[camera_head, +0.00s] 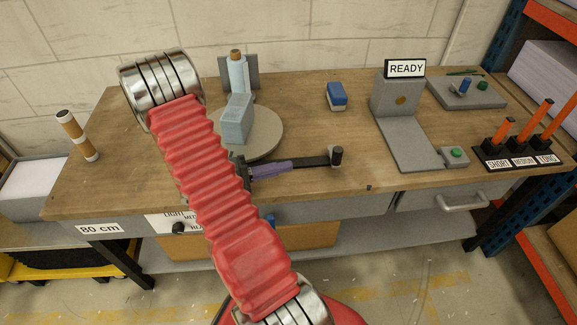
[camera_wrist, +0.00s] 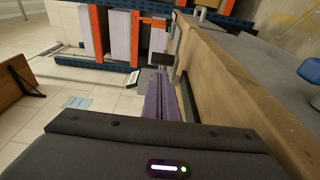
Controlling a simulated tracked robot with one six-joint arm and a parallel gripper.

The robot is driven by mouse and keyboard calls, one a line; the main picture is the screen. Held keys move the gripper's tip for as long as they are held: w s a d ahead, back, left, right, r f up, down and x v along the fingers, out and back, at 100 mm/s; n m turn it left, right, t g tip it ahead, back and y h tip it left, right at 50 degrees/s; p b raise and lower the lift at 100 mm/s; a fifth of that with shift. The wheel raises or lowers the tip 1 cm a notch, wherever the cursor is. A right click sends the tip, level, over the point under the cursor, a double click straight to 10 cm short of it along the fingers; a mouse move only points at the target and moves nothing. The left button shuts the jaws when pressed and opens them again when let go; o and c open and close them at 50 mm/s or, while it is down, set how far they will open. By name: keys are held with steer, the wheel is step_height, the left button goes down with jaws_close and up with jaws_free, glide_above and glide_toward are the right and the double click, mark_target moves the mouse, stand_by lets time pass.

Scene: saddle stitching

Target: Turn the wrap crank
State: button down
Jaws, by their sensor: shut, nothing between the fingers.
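The wrap crank's dark arm (camera_head: 308,161) runs along the front of the bench top, right of the round turntable (camera_head: 273,135). A black upright knob (camera_head: 337,153) stands at its right end. My gripper (camera_head: 290,165), with purple fingers, is shut and empty. It points right, alongside the crank arm and short of the knob; I cannot tell whether it touches the arm. In the wrist view the shut purple fingers (camera_wrist: 163,97) point up the picture, with a dark bar (camera_wrist: 188,98) just right of them.
My red arm hides part of the bench's left side. A grey stand with a READY sign (camera_head: 405,69), a blue object (camera_head: 337,96) and a rack of orange-handled tools (camera_head: 517,152) stand on the bench (camera_head: 310,120). A green button (camera_head: 456,153) sits near the front edge.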

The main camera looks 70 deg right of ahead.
mark_target(335, 157)
steer(key=x, duration=1.2)
steer(key=shift+s+d, duration=0.15)
steer(key=shift+s, duration=0.05)
steer(key=shift+s+d, duration=0.25)
steer(key=shift+s, duration=0.6)
steer(key=w+a, duration=0.3)
steer(key=a, duration=1)
steer(key=shift+a, duration=0.3)
steer(key=shift+w, duration=0.1)
